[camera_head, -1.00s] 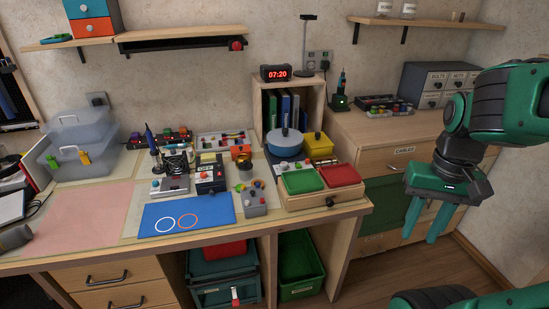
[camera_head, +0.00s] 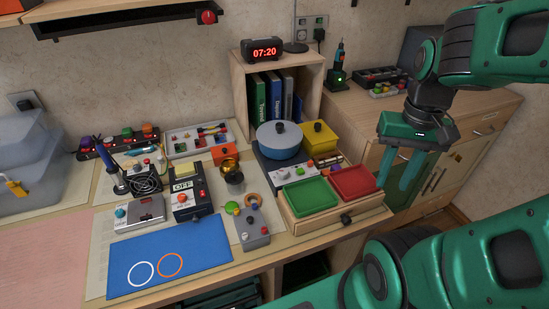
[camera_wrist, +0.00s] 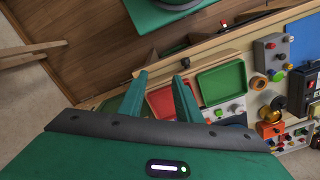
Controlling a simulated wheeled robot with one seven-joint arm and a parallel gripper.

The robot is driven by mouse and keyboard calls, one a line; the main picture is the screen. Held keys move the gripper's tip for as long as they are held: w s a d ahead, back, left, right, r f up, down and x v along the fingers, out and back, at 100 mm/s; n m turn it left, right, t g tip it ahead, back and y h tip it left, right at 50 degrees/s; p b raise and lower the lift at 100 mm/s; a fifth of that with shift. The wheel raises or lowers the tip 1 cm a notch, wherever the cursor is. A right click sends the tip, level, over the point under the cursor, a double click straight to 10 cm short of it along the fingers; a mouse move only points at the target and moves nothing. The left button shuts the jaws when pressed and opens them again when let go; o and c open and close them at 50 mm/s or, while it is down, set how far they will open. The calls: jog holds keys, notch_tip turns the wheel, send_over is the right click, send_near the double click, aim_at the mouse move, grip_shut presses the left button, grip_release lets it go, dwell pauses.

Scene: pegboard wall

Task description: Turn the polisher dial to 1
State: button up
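My gripper (camera_head: 396,184) hangs at the right in the head view, fingers down, to the right of the red tray. It is open and empty. Its two green fingers also show apart in the wrist view (camera_wrist: 160,80). No label names the polisher. A grey box with knobs (camera_head: 253,228) stands left of the green tray. Dial markings are too small to read. My gripper touches neither unit.
The green tray (camera_head: 311,197) and red tray (camera_head: 354,182) sit on a wooden box with a dark front knob (camera_head: 346,220). A shelf with binders and a clock (camera_head: 264,51) stands behind. A blue mat (camera_head: 205,239) lies front left. Several devices crowd the bench's middle.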

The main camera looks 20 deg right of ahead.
jog(key=shift+w+d, duration=0.15)
jog(key=shift+d, duration=0.05)
jog(key=shift+o, duration=1.4)
jog(key=shift+s+r, duration=0.25)
jog(key=shift+s, duration=0.05)
jog(key=n, duration=1.1)
send_over(284, 171)
notch_tip(284, 171, down, 2)
notch_tip(284, 171, down, 10)
jog(key=shift+w+f, duration=0.1)
jog(key=shift+f, duration=0.1)
